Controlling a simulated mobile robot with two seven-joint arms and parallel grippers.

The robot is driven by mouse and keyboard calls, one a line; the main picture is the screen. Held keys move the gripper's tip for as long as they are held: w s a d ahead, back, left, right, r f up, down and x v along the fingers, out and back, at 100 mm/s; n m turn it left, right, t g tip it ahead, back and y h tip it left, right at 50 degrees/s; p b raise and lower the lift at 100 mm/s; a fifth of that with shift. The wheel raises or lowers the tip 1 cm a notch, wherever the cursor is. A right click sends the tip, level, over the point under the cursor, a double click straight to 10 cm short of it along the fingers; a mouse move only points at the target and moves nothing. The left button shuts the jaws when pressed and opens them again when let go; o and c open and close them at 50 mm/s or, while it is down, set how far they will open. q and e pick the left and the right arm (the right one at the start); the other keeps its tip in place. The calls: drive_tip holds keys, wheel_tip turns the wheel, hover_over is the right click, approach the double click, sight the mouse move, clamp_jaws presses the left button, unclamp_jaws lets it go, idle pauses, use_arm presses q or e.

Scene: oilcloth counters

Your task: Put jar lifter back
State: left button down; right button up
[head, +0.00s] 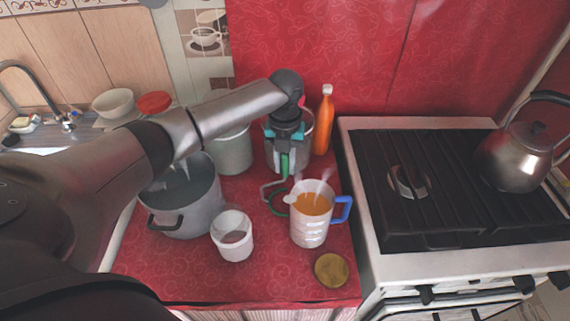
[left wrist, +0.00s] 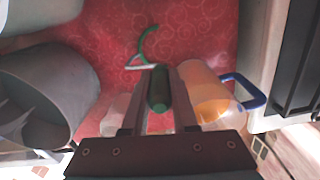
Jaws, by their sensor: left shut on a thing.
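The jar lifter is a thin tool with a green handle (head: 284,164) and a wire part with a green curved end. My left gripper (head: 284,148) points down over the red counter and is shut on the handle. In the left wrist view the green handle (left wrist: 159,88) lies between the two fingers, and the green curved end (left wrist: 149,45) extends past them over the red cloth. I cannot tell whether the lower end touches the counter. My right gripper is not in view.
Close by stand a steaming measuring jug (head: 310,228) with a blue handle, a white cup (head: 232,240), a grey pot (head: 190,215), a grey canister (head: 232,155) and an orange bottle (head: 324,125). A brass lid (head: 331,270) lies in front. The stove (head: 440,240) with a kettle (head: 515,155) is right.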

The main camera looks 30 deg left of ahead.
use_arm(q)
drive_tip(key=c, duration=0.7)
unclamp_jaws()
wheel_tip(320, 180, up, 12)
drive_tip(key=shift+r+p, duration=0.1)
drive_tip(key=shift+p, duration=0.8)
